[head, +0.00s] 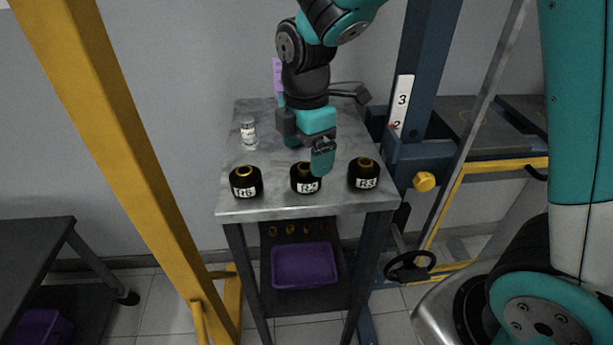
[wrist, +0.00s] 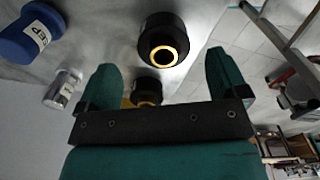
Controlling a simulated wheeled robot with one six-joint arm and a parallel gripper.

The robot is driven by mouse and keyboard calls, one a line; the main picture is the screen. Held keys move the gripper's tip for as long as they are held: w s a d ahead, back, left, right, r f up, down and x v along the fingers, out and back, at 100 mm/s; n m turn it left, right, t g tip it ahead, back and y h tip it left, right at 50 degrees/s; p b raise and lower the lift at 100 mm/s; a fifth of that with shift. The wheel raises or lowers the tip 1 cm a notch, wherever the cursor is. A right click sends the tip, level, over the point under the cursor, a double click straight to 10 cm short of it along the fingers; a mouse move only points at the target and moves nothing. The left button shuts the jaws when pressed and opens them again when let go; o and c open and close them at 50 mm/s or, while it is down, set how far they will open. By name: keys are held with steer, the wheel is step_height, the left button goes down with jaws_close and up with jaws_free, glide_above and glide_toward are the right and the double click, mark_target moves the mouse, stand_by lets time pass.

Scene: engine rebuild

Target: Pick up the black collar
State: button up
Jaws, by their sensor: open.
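Three black collars with gold-coloured rings stand in a row along the front of the metal table: one labelled R6 (head: 245,182) at left, one R2 (head: 304,183) in the middle, one R3 (head: 364,174) at right. My gripper (head: 310,150) is open above and close to the middle collar, and a teal finger covers part of it. In the wrist view, my open fingers (wrist: 161,62) show no collar held. One black collar (wrist: 162,30) shows beyond them, and another black collar (wrist: 147,86) is partly hidden behind the gripper body. Their labels do not show there.
A small white bottle (head: 248,134) stands behind the left collar. A blue container (wrist: 32,35) with a partly readable label shows in the wrist view. A purple bin (head: 304,266) and several small brownish parts sit on the lower shelf. A blue frame (head: 412,80) stands right of the table.

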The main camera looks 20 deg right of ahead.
mark_target(306, 166)
steer(key=f, duration=0.5)
steer(key=shift+s+a+f, duration=0.1)
steer(key=shift+s, duration=0.1)
steer(key=c, duration=1.3)
steer(key=shift+o, duration=0.2)
step_height(306, 166, up, 20)
steer(key=p, duration=0.1)
